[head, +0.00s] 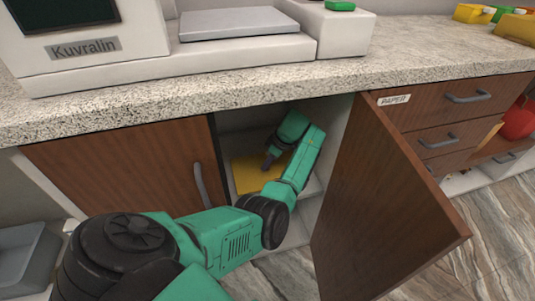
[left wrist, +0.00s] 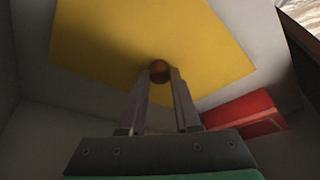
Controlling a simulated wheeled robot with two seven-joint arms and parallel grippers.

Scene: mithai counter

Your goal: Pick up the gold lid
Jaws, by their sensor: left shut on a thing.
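The gold lid (head: 244,176) is a flat yellow panel inside the open cabinet under the counter. In the left wrist view the lid (left wrist: 150,35) fills the upper middle and has a small round reddish-brown knob (left wrist: 159,68). My left gripper (head: 268,164) reaches into the cabinet over the lid. In the left wrist view its fingers (left wrist: 162,80) are shut on the knob. Whether the lid rests on something or is raised, I cannot tell. My right gripper is not in view.
The open cabinet door (head: 385,195) stands to the right of my left arm. A closed door (head: 120,170) is on the left, and the countertop (head: 200,95) lies above. A red box (left wrist: 240,112) shows beside the lid inside the cabinet.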

